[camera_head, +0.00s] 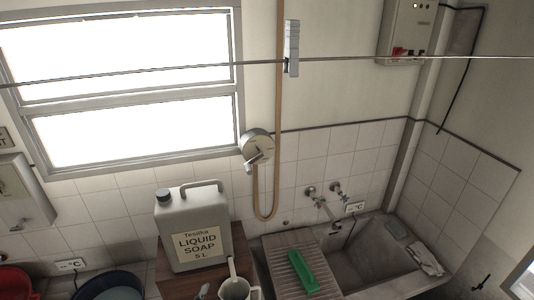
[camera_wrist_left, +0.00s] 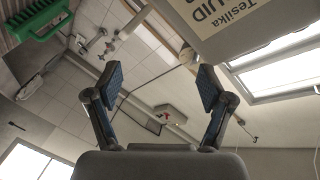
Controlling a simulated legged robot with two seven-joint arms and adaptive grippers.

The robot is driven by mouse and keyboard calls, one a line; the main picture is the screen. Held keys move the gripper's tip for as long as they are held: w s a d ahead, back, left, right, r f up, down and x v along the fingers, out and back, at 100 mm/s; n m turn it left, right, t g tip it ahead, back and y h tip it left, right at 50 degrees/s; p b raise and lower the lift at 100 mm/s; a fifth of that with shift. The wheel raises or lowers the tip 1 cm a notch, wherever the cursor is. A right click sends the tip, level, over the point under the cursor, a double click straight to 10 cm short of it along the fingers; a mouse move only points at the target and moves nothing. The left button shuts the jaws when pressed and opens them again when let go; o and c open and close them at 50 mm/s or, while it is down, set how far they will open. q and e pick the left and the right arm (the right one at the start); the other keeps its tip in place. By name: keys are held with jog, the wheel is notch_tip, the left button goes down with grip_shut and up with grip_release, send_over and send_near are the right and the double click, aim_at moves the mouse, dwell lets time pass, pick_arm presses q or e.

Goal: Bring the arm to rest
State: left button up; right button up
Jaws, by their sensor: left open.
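My left gripper (camera_wrist_left: 160,88) shows in the left wrist view with its two blue-padded fingers spread wide and nothing between them. The grey liquid soap jug (camera_wrist_left: 232,22) lies beyond the fingers at the upper right of that view, apart from them. In the head view the jug (camera_head: 194,228) stands upright on a brown wooden surface (camera_head: 177,285). I cannot make out my left gripper for sure in the head view. My right gripper is in neither view.
A green brush (camera_head: 302,272) lies on the ribbed washboard of the concrete washtub (camera_head: 366,262); the brush also shows in the left wrist view (camera_wrist_left: 38,18). A pale jug-like cup (camera_head: 236,288) is in front of the soap. A blue basin (camera_head: 108,286) is at left.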

pick_arm(q)
jog(key=s+a+f+n+g+y, duration=0.1)
jog(key=s+a+f+n+g, duration=0.2)
jog(key=s+f, duration=0.45)
jog(key=s+a+f+n+g, duration=0.1)
jog(key=s+f+n+g, duration=0.2)
jog(key=s+f+g, duration=0.4)
jog(key=s+a+f+n+g+y, duration=0.1)
jog(key=s+a+f+n+g, duration=0.15)
jog(key=s+f, duration=0.5)
notch_tip(320, 180, down, 27)
jog(key=s+g+b, duration=0.2)
jog(key=s+b, duration=0.1)
jog(key=s+a+f+g+b, duration=0.1)
jog(key=s+a+f+b, duration=0.1)
jog(key=s+f, duration=1.5)
notch_tip(320, 180, down, 3)
jog(key=shift+s+a, duration=0.3)
jog(key=shift+a, duration=0.25)
